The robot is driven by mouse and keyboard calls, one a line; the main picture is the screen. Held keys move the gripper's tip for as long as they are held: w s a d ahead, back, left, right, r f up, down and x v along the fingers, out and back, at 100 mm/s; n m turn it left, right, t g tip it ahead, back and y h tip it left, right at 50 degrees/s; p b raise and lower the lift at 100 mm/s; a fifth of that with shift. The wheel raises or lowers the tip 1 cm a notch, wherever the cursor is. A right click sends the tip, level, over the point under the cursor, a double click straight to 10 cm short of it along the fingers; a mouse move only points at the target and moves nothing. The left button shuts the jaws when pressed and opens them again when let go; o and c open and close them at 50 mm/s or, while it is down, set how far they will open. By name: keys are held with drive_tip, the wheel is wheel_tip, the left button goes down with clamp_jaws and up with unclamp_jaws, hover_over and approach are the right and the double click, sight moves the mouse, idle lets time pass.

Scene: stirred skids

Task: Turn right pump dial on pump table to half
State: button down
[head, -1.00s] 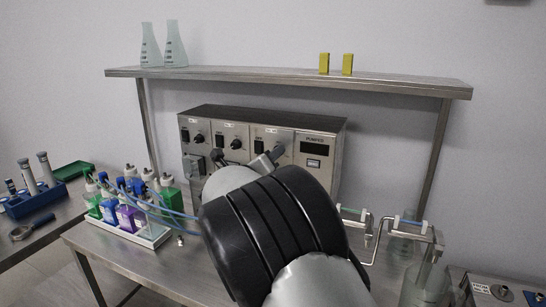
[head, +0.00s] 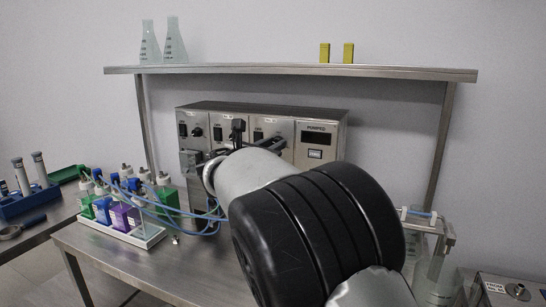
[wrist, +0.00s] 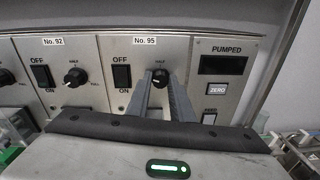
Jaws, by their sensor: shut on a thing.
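The pump unit (head: 225,109) is a steel box on the pump table (head: 110,254). In the wrist view, its right pump panel is labelled No. 95 and carries a black switch (wrist: 121,76) and a round black dial (wrist: 160,77). HALF is printed above the dial. My gripper (wrist: 162,86) is shut on this dial, one finger on each side. The fingers cover the dial's sides and lower part, and I cannot read its setting surely. In the head view my arm hides the lower part of the panels.
The No. 92 dial (wrist: 75,79) and its switch (wrist: 41,77) are just left. A dark display (wrist: 222,64) and ZERO button (wrist: 217,90) are right. Bottles in a white tray (head: 149,237) with blue tubes stand left. A shelf (head: 285,71) runs above, and glassware (head: 436,277) stands right.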

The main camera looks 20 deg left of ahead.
drive_tip(key=m+b, duration=0.4)
drive_tip(key=b, duration=0.1)
drive_tip(key=shift+f, duration=0.3)
drive_tip(key=m+b, duration=0.4)
drive_tip(key=shift+y, duration=0.3)
drive_tip(key=shift+d+r+m+b, duration=0.1)
drive_tip(key=shift+m+b, duration=1)
drive_tip(key=shift+m, duration=0.1)
drive_tip(key=shift+r+m+b, duration=0.15)
drive_tip(key=shift+m+b, duration=0.6)
drive_tip(key=shift+m, duration=0.75)
drive_tip(key=c, duration=1.6)
unclamp_jaws()
drive_tip(key=shift+o, duration=0.2)
drive_tip(key=s, duration=1.7)
drive_tip(key=shift+s+d+r, duration=0.2)
drive_tip(key=shift+r, duration=0.25)
